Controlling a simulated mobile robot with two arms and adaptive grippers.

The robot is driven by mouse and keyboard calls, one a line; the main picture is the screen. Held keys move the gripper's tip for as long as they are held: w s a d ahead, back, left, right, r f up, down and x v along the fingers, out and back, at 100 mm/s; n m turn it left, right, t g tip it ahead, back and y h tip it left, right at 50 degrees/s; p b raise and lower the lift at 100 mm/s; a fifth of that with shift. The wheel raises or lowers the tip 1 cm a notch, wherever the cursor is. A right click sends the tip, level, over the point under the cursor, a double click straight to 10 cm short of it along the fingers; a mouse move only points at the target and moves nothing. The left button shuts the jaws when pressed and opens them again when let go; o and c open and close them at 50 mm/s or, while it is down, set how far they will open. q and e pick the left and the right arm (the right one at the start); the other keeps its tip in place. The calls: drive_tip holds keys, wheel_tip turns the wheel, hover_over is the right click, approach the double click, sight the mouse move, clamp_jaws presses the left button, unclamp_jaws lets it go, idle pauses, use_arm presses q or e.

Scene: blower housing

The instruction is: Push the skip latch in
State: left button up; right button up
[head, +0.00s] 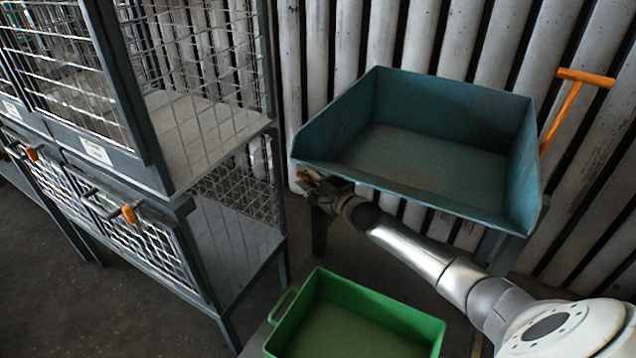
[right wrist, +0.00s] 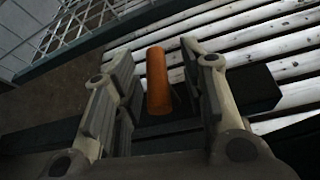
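The skip (head: 430,155) is a teal, open-topped tray on legs against the corrugated wall. Its latch (head: 304,177) shows as a small orange piece low at the skip's front left corner. My right gripper (head: 318,187) is at that corner, just under the skip's lip. In the right wrist view the latch is an orange peg (right wrist: 157,80) standing between the fingers of my right gripper (right wrist: 158,95). The fingers are open, with a gap on both sides of the peg. The peg's lower end is partly hidden. My left gripper is out of view.
A green bin (head: 350,320) stands below, in front of the skip. A wire-mesh cage rack (head: 215,150) with orange-handled latches stands on the left. An orange T-shaped handle (head: 570,105) rises at the skip's right side. Bare floor (head: 120,310) lies at the lower left.

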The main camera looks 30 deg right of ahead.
drive_tip(key=s+d+r, duration=0.1)
drive_tip(key=s, duration=1)
drive_tip(key=shift+s+d, duration=0.35)
drive_tip(key=shift+d, duration=0.05)
